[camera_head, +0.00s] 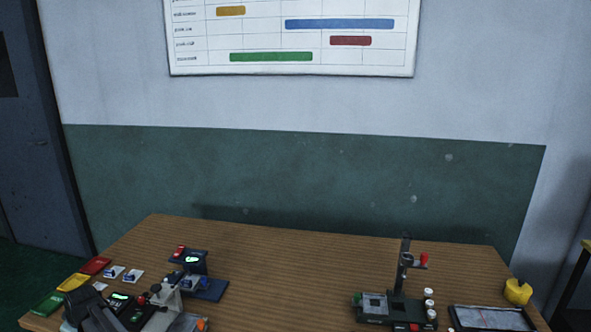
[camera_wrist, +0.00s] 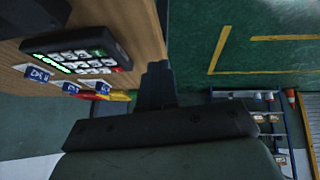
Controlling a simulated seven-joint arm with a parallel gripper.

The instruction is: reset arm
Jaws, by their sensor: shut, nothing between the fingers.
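My gripper (camera_wrist: 158,72) shows in the wrist view with its dark fingers together and nothing between them. It is beside the wooden table (camera_wrist: 148,25), whose edge runs along the left of that view. A black keypad (camera_wrist: 80,50) with a green lit display lies on the table to the left of the fingers, apart from them. In the head view, a dark grey shape at the bottom left, beside a device with a green display (camera_head: 120,297), is probably part of my arm; the fingers cannot be made out there.
Red (camera_head: 95,266), yellow (camera_head: 73,282) and green (camera_head: 48,304) trays lie at the table's left. A blue-grey stand (camera_head: 207,288) is nearby. A dark post fixture (camera_head: 397,275), white-topped cylinders, a tray (camera_head: 490,319) and a yellow object (camera_head: 517,291) stand right. The table's middle is clear.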

